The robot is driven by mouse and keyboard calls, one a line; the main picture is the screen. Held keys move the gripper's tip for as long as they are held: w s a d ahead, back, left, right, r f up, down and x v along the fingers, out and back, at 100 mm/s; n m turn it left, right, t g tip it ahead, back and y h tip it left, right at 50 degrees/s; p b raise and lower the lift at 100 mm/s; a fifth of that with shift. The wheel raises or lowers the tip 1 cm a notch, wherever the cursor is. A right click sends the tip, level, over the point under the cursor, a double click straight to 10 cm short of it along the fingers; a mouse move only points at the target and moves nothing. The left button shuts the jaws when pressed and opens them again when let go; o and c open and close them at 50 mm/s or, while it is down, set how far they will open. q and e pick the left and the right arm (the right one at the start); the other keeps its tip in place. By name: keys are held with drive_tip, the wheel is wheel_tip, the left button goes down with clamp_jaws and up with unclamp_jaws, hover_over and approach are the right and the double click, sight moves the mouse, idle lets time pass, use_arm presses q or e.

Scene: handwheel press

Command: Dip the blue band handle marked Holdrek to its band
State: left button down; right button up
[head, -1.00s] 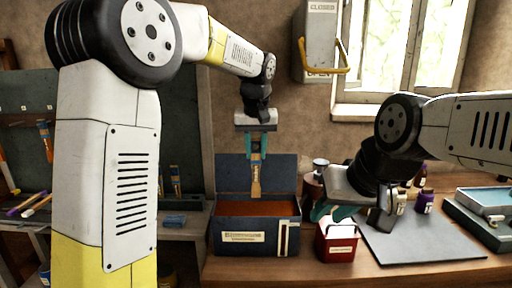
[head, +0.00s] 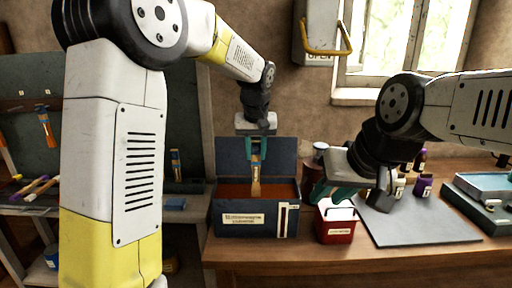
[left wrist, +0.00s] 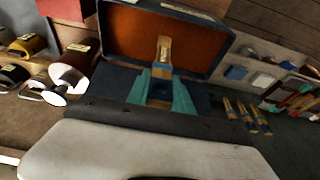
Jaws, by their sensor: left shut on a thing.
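My left gripper (head: 256,148) is shut on a wooden handle (head: 256,178) with blue near its upper end, pointing down. It hangs over the open dark blue box (head: 233,228), whose inside is orange-brown. The handle's lower end overlaps the opening in the head view; I cannot tell whether it touches the contents. In the left wrist view the handle (left wrist: 163,55) stands out from the teal fingers against the orange-brown inside. Its marking is not readable. My right gripper (head: 335,191) has teal fingers just above a small red container (head: 336,229); whether it is open is unclear.
A grey mat (head: 415,228) lies right of the red container, with small purple bottles (head: 423,186) behind it. A pale blue tray (head: 488,188) is at the far right. Other banded handles (head: 45,130) hang and lie at the left. A wall box (head: 317,30) hangs above.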

sight(256, 181)
use_arm(q)
drive_tip(key=shift+f, duration=6.15)
drive_tip(key=shift+r, duration=7.5)
